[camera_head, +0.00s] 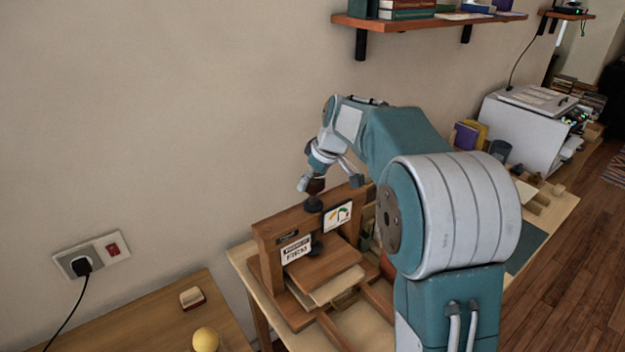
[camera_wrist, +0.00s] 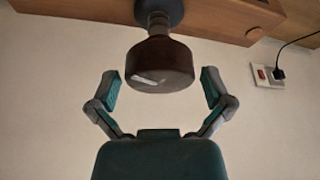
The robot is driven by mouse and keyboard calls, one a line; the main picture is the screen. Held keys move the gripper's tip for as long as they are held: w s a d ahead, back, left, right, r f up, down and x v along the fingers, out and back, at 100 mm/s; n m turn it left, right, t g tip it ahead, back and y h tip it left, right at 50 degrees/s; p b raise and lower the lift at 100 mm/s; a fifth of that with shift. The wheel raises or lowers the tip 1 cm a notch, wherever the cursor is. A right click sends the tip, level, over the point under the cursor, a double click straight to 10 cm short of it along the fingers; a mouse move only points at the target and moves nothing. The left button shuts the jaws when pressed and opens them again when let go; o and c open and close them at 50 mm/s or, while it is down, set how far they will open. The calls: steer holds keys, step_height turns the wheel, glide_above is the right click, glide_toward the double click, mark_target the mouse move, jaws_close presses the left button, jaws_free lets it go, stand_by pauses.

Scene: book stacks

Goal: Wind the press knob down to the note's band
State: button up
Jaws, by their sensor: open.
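The wooden book press (camera_head: 268,240) stands on the table against the wall. Its dark brown knob (camera_head: 316,187) sits on top of the crossbeam, on a black collar. A note (camera_head: 297,250) on the press front reads "FIRM"; its upper line is too small to read surely. Beside it is a white gauge (camera_head: 337,216) with coloured bands; its exact reading is unclear. My gripper (camera_head: 328,181) is open above the beam at the knob. In the wrist view the knob (camera_wrist: 160,62), with a pale mark, lies between my open fingers (camera_wrist: 160,88), with a gap on both sides.
A board (camera_head: 322,262) lies under the press plate. A wall socket (camera_head: 92,254) with a plugged cord is at left. A wooden shelf (camera_head: 430,24) hangs above. A white printer-like machine (camera_head: 522,125) stands at right. A yellow ball (camera_head: 205,340) sits on the near-left table.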

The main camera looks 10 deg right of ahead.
steer(key=shift+f, duration=0.1)
steer(key=c, duration=0.9)
steer(key=shift+c, duration=0.2)
steer(key=shift+m+t+h, duration=0.4)
steer(key=shift+m+h, duration=0.3)
steer(key=shift+m, duration=1.5)
steer(key=o, duration=0.9)
steer(key=shift+o, duration=0.2)
